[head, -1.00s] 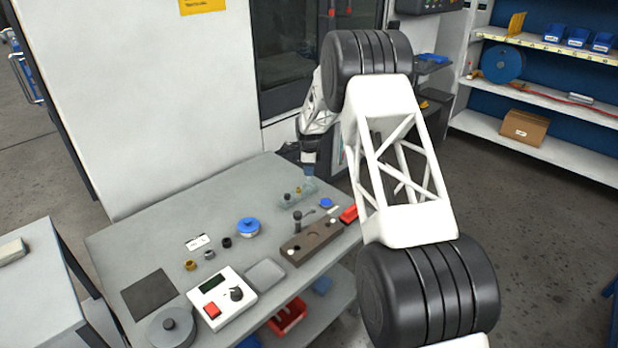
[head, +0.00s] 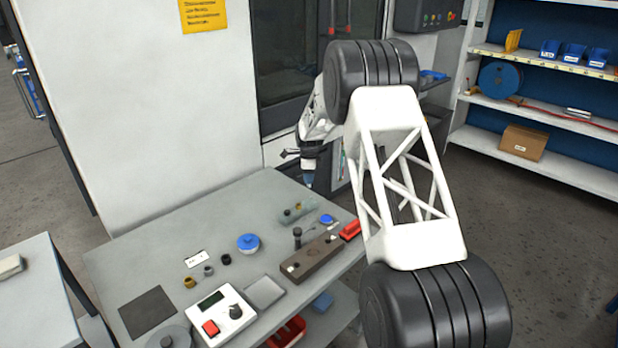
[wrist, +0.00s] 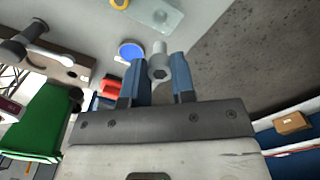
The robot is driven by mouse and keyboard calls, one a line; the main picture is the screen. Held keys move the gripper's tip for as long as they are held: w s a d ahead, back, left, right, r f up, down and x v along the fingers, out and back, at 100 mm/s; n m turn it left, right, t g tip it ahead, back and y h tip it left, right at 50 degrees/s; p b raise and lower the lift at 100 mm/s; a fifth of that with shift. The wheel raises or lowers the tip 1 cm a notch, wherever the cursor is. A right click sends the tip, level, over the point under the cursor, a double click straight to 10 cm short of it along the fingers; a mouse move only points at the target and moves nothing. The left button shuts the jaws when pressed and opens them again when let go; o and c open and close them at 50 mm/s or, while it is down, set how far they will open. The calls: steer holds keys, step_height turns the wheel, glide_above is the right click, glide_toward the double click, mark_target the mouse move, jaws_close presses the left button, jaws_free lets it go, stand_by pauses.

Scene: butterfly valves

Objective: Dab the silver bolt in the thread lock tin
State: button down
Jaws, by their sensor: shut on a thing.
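My gripper (head: 309,182) is above the back right of the grey workbench, pointing down. In the wrist view its two blue fingers (wrist: 160,70) are shut on the silver bolt (wrist: 159,72), whose hex-socket head faces the camera. The bolt is too small to make out in the head view. In the head view this tin (head: 327,219) sits on the bench near the right edge. The bolt is apart from it.
A red object (head: 350,230) and a brown block (head: 313,258) are in front. The bench's back left is clear.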

steer(key=s+d+f, duration=0.2)
steer(key=s+d, duration=0.4)
steer(key=s, duration=0.2)
steer(key=shift+d+f, duration=0.3)
steer(key=shift+d, duration=0.05)
steer(key=shift+f, duration=0.15)
stand_by(0.4)
steer(key=shift+f, duration=2.85)
steer(key=c, duration=1.9)
jaws_free()
steer(key=shift+s+f, duration=0.1)
steer(key=shift+f, duration=0.55)
steer(key=shift+o, duration=0.2)
steer(key=shift+r, duration=0.1)
step_height(320, 180, up, 7)
